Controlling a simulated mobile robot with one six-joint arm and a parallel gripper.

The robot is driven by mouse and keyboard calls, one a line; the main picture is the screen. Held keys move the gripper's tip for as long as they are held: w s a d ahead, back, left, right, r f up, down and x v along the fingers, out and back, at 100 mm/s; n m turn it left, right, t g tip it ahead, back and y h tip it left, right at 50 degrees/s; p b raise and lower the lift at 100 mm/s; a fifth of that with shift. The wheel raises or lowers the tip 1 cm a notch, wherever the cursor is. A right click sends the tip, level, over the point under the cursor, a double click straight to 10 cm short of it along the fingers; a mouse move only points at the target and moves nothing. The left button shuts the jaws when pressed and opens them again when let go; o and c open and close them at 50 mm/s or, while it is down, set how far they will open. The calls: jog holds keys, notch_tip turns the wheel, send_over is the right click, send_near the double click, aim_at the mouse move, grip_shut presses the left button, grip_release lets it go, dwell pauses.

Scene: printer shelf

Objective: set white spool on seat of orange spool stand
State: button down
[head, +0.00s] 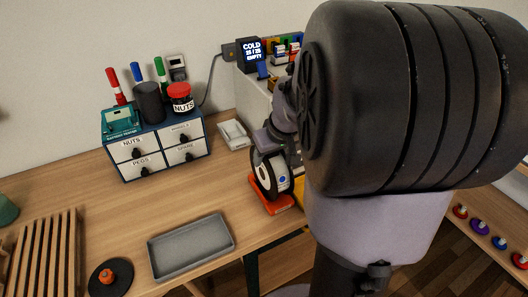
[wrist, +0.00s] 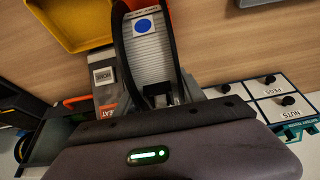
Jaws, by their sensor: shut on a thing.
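The white spool (head: 272,176), with a dark rim and a blue dot on its side, stands upright just above or on the orange spool stand (head: 270,203). I cannot tell whether it touches the seat. In the wrist view the spool (wrist: 146,48) shows a pale ribbed face with the blue dot, and my gripper (wrist: 160,95) is shut on its near edge. In the head view my arm hides most of the gripper and the area right of the spool.
A drawer cabinet (head: 160,150) with pens and a NUTS jar stands at the back left. A grey tray (head: 190,246) lies in front, beside a dark disc (head: 109,278) and a slatted rack (head: 48,255). A yellow bin (wrist: 75,22) is close to the spool. Wood between cabinet and tray is clear.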

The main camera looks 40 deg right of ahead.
jog(key=shift+f+b, duration=0.5)
jog(key=c, duration=0.6)
grip_release()
